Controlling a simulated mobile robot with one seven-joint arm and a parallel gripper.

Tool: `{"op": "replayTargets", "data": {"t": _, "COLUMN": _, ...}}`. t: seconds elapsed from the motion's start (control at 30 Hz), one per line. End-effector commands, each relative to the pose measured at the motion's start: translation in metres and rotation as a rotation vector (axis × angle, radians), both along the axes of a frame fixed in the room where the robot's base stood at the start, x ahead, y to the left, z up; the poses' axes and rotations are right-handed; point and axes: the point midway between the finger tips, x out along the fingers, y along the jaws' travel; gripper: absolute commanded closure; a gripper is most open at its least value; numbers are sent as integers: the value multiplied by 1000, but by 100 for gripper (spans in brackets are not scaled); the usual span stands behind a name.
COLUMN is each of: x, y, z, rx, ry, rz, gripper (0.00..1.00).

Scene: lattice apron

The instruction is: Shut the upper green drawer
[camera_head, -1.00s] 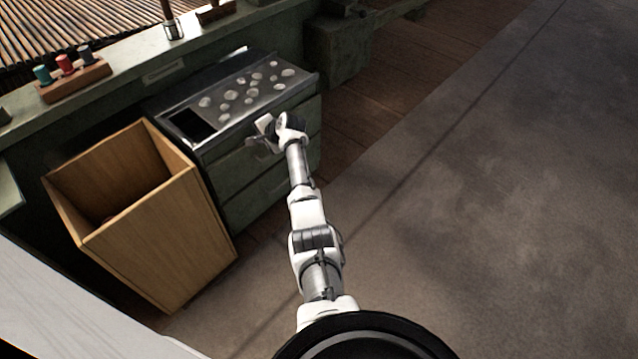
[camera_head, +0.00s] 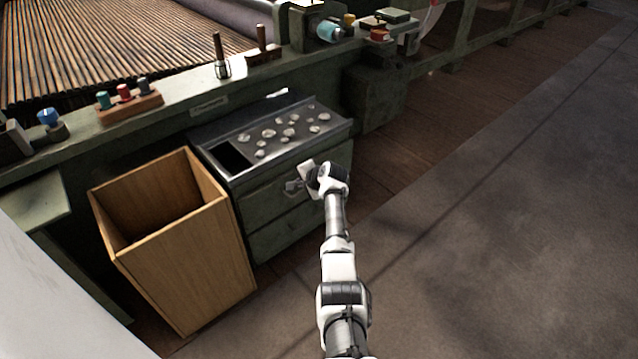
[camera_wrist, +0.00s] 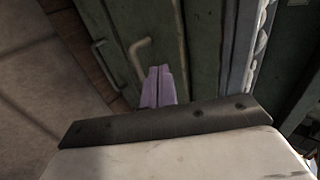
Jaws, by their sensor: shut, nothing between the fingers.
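The green cabinet stands under a metal top, with an upper drawer (camera_head: 262,204) and a lower drawer (camera_head: 290,232) on its front. The upper drawer also shows in the wrist view, with a pale bar handle (camera_wrist: 138,58). Its front looks close to the cabinet, but I cannot tell whether a gap is left. My gripper (camera_head: 293,187) is at the upper drawer's front, below the metal top. In the wrist view its lilac fingers (camera_wrist: 158,84) are together and empty, just beside the handle. Whether they touch the drawer front is unclear.
A tall open wooden bin (camera_head: 185,265) stands close to the cabinet's left. Pale lumps lie on the metal top (camera_head: 228,157). The grey floor (camera_head: 500,250) to the right is clear.

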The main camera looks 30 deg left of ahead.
Motion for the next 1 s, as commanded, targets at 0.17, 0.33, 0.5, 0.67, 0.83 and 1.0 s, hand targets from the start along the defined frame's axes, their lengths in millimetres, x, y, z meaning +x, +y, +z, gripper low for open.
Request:
{"op": "replayTargets", "data": {"t": 0.17, "x": -7, "y": -22, "z": 24, "rx": 2, "ry": -5, "rz": -2, "gripper": 100}}
{"op": "replayTargets", "data": {"t": 0.33, "x": -15, "y": -42, "z": 44, "rx": 3, "ry": -5, "rz": -1, "gripper": 100}}
{"op": "replayTargets", "data": {"t": 0.5, "x": -20, "y": -57, "z": 58, "rx": 2, "ry": -3, "rz": -1, "gripper": 100}}
{"op": "replayTargets", "data": {"t": 0.67, "x": -23, "y": -64, "z": 64, "rx": 0, "ry": -2, "rz": 0, "gripper": 100}}
{"op": "replayTargets", "data": {"t": 0.83, "x": -24, "y": -65, "z": 65, "rx": 1, "ry": -1, "rz": 1, "gripper": 100}}
{"op": "replayTargets", "data": {"t": 1.0, "x": -18, "y": -50, "z": 103, "rx": 17, "ry": -152, "rz": 18, "gripper": 100}}
